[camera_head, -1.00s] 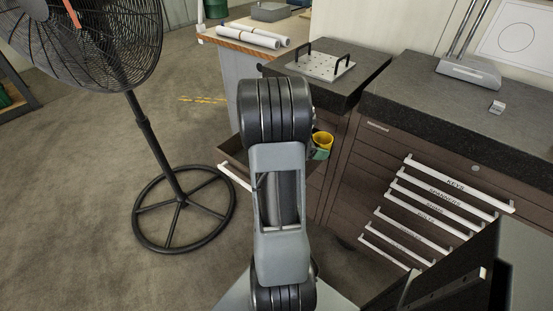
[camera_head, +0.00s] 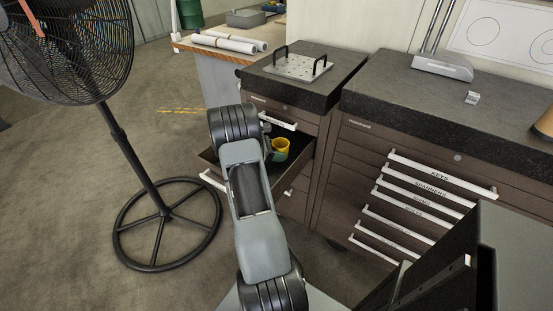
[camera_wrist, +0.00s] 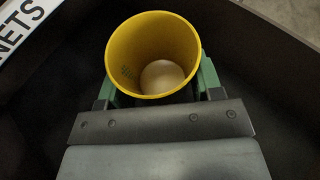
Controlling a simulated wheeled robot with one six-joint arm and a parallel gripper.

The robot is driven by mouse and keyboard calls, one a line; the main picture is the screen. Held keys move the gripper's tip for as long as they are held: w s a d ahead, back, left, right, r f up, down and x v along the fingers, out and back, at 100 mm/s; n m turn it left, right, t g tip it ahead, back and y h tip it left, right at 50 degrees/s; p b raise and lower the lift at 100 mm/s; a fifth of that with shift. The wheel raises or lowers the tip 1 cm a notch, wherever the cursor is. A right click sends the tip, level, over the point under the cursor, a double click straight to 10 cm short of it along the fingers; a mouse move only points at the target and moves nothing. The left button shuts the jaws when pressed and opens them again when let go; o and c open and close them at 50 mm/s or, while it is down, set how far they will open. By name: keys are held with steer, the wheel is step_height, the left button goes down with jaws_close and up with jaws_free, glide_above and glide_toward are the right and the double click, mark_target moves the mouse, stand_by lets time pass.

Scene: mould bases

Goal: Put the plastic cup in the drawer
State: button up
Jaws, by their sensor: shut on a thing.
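The plastic cup (camera_wrist: 152,55) is yellow and stands mouth up between the green fingers of my gripper (camera_wrist: 155,85) in the wrist view. The fingers are shut on its sides. In the head view the yellow cup (camera_head: 281,144) and the green fingertips show at the open drawer (camera_head: 213,181), just right of my arm. The wrist view shows the dark drawer interior (camera_wrist: 30,120) around the cup, with a white label at the upper left. Whether the cup's base touches the drawer floor is hidden. My arm covers part of the drawer in the head view.
A dark cabinet with a stone top (camera_head: 330,75) holds the open drawer; a perforated plate with black handles (camera_head: 297,66) lies on top. A second cabinet with labelled drawers (camera_head: 420,190) stands at the right. A black pedestal fan (camera_head: 150,180) stands left on open floor.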

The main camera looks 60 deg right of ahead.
mark_target(277, 164)
steer(key=shift+w+f, duration=0.3)
steer(key=shift+f, duration=1.6)
steer(key=shift+f+b, duration=0.1)
steer(key=shift+b, duration=0.2)
steer(key=shift+f, duration=0.15)
steer(key=o, duration=1)
steer(key=shift+r, duration=0.35)
steer(key=v, duration=1.2)
steer(key=shift+p, duration=0.4)
